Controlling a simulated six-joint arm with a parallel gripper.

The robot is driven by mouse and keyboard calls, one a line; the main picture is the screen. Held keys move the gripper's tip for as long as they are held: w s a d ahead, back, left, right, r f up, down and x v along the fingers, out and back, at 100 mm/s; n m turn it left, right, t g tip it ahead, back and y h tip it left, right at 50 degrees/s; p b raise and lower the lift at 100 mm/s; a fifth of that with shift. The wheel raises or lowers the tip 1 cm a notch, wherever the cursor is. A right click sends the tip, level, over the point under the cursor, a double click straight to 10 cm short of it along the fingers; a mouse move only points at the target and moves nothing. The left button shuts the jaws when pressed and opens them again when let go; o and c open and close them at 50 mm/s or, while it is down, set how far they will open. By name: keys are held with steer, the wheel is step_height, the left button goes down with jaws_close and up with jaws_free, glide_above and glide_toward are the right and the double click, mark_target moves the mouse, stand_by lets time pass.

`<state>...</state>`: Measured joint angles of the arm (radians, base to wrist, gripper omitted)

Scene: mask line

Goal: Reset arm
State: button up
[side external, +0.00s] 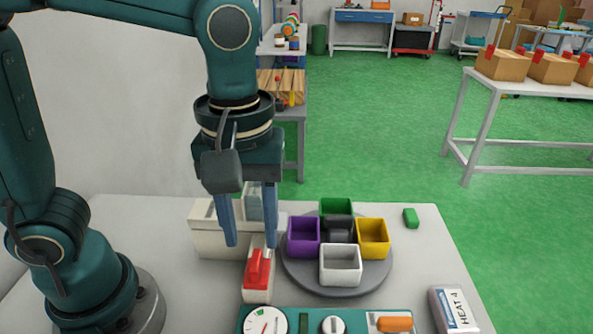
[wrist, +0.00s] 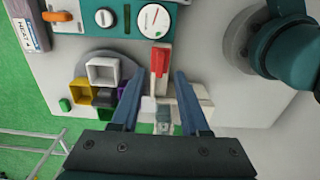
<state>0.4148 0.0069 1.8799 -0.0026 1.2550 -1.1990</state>
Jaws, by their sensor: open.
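My gripper (side external: 250,242) is open, with its two blue fingers pointing down and apart. A red lever (side external: 257,268) stands on a narrow white base (side external: 257,295) just in front of the fingertips; the lever also shows in the wrist view (wrist: 160,57), beyond the fingertips. I cannot tell whether a fingertip touches the base. A white machine box (side external: 218,240) stands behind and beside the fingers, partly hidden by them.
A grey turntable (side external: 335,284) carries purple (side external: 303,237), green (side external: 336,206), yellow (side external: 373,238) and white (side external: 340,265) bins close to my gripper's right. A control panel (side external: 300,322) with dials lies at the front. A green block (side external: 411,218) and a HEAT 4 box (side external: 455,310) lie right.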

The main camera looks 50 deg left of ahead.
steer(key=shift+w+a+r, duration=0.1)
steer(key=shift+a, duration=0.05)
steer(key=s+a+m+t, duration=0.2)
steer(key=a+m+t, duration=0.3)
steer(key=a+m, duration=0.3)
steer(key=shift+s+r+m+t, duration=0.25)
steer(key=shift+m+t, duration=0.05)
steer(key=shift+m, duration=0.2)
